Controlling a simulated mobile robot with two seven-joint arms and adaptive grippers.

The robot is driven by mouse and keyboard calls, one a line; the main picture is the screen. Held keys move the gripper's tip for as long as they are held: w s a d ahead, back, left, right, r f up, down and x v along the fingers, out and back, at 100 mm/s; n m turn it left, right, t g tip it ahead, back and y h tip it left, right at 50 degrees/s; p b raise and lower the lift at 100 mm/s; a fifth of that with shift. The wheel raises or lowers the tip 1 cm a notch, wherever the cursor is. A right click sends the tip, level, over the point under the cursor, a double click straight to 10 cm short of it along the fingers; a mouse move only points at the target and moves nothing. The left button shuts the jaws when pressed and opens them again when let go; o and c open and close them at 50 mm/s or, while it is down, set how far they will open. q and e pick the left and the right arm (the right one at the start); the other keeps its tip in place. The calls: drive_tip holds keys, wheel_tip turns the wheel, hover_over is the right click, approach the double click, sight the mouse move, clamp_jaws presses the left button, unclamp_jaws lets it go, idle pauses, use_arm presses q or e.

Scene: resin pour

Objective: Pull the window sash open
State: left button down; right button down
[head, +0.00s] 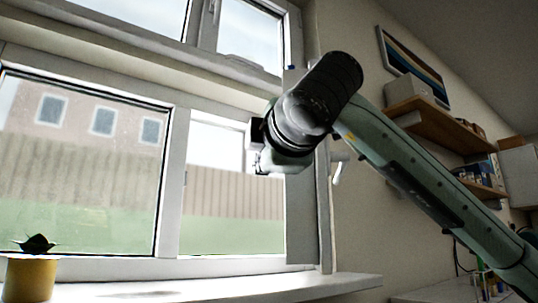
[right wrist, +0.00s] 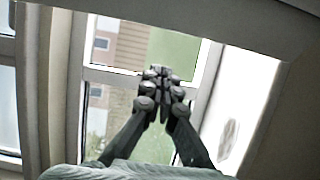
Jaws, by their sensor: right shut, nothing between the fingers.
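The window (head: 172,190) fills the left and middle of the head view. Its right-hand opening shows the fence and green ground outside. The sash (head: 325,215) appears swung into the room, seen nearly edge-on at the right of this opening. A white handle (head: 338,170) sticks out on its right side. My right gripper (head: 258,160) is in front of the opening, left of the sash and apart from the handle, partly hidden by its wrist. In the right wrist view the gripper (right wrist: 157,76) has its fingers together and empty. My left gripper is not in view.
A yellow pot (head: 30,279) with a dark plant stands at the left of the sill (head: 230,288). Wooden shelves (head: 437,125) with boxes hang on the right wall, below a striped picture (head: 414,65). The middle of the sill is clear.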

sight(302, 178)
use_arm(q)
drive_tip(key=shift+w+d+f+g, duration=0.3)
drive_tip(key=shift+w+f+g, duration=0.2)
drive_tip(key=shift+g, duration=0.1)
use_arm(e)
drive_tip(key=w+d, duration=0.2)
drive_tip(key=d, duration=0.1)
drive_tip(key=shift+w, duration=0.3)
